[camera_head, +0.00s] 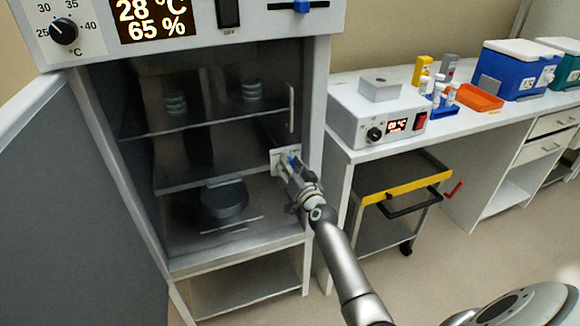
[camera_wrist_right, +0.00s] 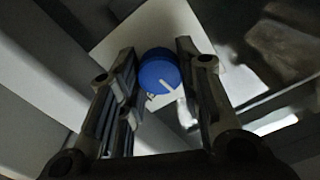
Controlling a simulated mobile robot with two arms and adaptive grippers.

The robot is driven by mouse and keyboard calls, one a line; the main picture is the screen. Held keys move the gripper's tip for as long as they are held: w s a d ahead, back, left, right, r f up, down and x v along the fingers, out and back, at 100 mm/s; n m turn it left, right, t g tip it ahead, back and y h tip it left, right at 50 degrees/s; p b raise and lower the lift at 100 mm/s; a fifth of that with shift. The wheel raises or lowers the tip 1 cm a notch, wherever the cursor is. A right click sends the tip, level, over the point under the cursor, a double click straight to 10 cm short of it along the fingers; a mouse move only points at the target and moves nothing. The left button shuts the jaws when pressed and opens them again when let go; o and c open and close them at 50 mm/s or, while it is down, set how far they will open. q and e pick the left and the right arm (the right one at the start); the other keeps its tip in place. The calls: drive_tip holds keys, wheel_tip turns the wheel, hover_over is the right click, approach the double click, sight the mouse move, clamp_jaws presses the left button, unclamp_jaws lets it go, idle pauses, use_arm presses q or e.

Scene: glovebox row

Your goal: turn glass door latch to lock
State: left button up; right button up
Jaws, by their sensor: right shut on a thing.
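The glass door (camera_head: 215,130) closes the front of the incubator cabinet. Its latch is a blue knob (camera_head: 291,161) on a pale plate at the door's right edge. In the right wrist view the blue knob (camera_wrist_right: 158,70) shows a short white line slanting to the lower right. My right gripper (camera_head: 284,165) is at the latch, with its fingers on both sides of the knob, shut on it. The fingers (camera_wrist_right: 156,60) cover part of the plate. My left gripper is not in view.
The cabinet's outer door (camera_head: 85,200) stands swung open at the left. A vertical handle (camera_head: 291,108) is on the glass door above the latch. A bench (camera_head: 365,147) with a heater box (camera_head: 350,118) stands at the right, a yellow-edged cart (camera_head: 405,187) below it.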

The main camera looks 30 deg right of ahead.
drive_tip(key=shift+m, duration=5)
drive_tip(key=o, duration=1)
drive_tip(key=shift+s, duration=0.1)
drive_tip(key=s+a, duration=0.2)
drive_tip(key=s, duration=0.9)
drive_tip(key=shift+s, duration=0.4)
